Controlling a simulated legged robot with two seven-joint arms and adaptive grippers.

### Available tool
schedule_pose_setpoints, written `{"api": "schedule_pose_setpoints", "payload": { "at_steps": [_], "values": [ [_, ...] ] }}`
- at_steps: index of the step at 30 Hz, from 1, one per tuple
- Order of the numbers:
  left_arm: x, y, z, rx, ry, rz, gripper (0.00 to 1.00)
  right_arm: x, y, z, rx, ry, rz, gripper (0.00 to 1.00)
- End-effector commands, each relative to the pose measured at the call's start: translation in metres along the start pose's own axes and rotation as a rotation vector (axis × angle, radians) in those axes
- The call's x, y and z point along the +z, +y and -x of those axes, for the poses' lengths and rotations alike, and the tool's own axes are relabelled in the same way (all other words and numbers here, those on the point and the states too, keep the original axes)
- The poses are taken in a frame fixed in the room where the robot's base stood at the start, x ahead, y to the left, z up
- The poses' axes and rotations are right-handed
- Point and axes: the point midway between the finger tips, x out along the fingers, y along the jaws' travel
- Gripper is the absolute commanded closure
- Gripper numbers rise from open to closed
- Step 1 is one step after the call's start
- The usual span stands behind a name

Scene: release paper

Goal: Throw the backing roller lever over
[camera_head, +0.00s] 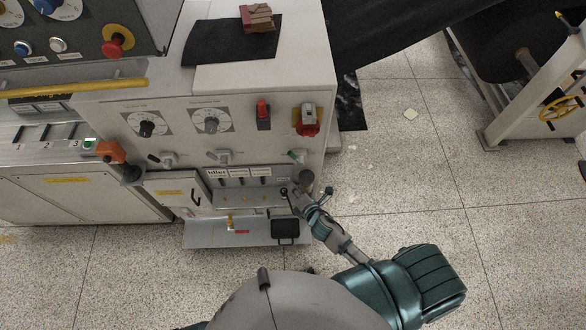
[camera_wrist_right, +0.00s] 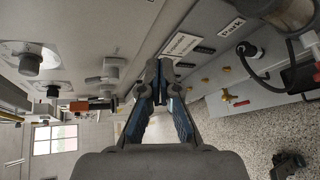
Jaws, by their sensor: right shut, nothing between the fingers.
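The grey machine front carries a row of small lever handles below two dials: a left one (camera_head: 167,158), a middle one (camera_head: 222,156) and a right one with a green tip (camera_head: 297,155). I cannot read which of them is the backing roller lever. My right gripper (camera_head: 293,191) is just below the right handle, in front of the labelled strip. In the right wrist view the right gripper (camera_wrist_right: 160,66) is shut and empty, its tips close to a printed label (camera_wrist_right: 181,45). Contact with the panel cannot be told. My left gripper is not in view.
A dark cylinder (camera_head: 306,177) is beside the right gripper. An open shelf (camera_head: 205,235) juts out below. An orange handle (camera_head: 111,151) is at left.

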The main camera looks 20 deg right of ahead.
Motion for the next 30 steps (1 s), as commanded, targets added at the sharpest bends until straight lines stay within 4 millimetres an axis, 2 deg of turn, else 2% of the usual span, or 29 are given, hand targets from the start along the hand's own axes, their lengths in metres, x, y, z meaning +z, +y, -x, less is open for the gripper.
{"api": "schedule_pose_setpoints", "payload": {
  "at_steps": [1, 5, 17, 23, 30],
  "values": [
    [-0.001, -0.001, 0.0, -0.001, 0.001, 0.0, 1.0, 0.003, 0.016, 0.002, 0.033, -0.005, 0.044, 1.0],
    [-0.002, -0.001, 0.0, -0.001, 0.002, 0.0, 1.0, 0.007, 0.037, 0.006, 0.075, -0.015, 0.104, 1.0],
    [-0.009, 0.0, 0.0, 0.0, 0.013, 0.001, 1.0, 0.006, 0.04, 0.003, 0.079, -0.017, 0.112, 1.0],
    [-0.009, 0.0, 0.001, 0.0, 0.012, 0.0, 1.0, 0.007, 0.043, -0.021, 0.079, -0.018, 0.109, 1.0],
    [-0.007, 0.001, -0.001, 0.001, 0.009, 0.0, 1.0, 0.008, 0.047, -0.073, 0.079, -0.018, 0.108, 1.0]
  ]
}}
